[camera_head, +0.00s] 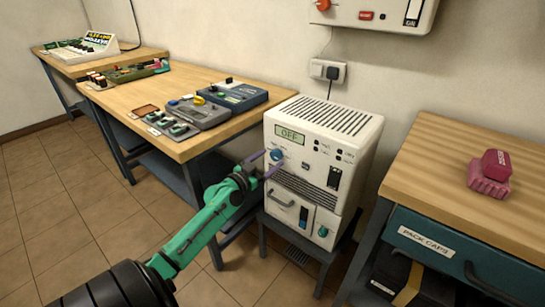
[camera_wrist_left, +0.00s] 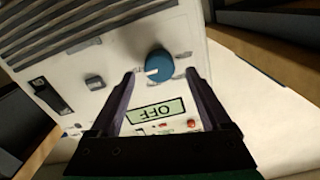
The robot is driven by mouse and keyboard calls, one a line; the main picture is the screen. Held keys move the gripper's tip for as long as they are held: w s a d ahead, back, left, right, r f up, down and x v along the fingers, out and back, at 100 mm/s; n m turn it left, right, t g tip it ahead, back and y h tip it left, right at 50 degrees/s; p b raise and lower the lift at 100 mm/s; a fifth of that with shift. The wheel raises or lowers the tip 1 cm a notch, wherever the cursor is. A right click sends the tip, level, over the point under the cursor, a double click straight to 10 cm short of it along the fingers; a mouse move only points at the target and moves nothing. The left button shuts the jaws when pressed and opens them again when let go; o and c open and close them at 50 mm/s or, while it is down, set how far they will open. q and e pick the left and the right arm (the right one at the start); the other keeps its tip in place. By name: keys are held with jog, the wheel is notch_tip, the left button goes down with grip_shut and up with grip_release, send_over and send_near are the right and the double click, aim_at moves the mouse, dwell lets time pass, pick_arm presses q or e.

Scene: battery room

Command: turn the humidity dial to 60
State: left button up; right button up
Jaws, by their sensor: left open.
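A white boxy unit (camera_head: 325,125) stands on a low dark stand, with a small display (camera_head: 290,134) that reads OFF. A blue dial (camera_head: 276,154) sits just below the display. In the left wrist view the blue dial (camera_wrist_left: 159,65) has a white pointer mark, and the display (camera_wrist_left: 155,112) appears upside down. My left gripper (camera_head: 261,165) is open in front of the dial. In the wrist view its fingers (camera_wrist_left: 160,74) lie on either side of the dial, with gaps; contact is not visible. A teal knob (camera_head: 323,231) is on the lower panel. No humidity label is readable.
A wooden bench (camera_head: 200,147) with grey devices stands to the left. A wooden-topped cabinet (camera_head: 440,160) with a dark red object (camera_head: 490,175) stands close on the right. A wall box (camera_head: 385,12) and a socket (camera_head: 327,70) are above. Tiled floor is clear at left.

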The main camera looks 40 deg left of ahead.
pick_arm(q)
jog(key=shift+w+f, duration=0.1)
jog(key=shift+w, duration=0.95)
grip_shut()
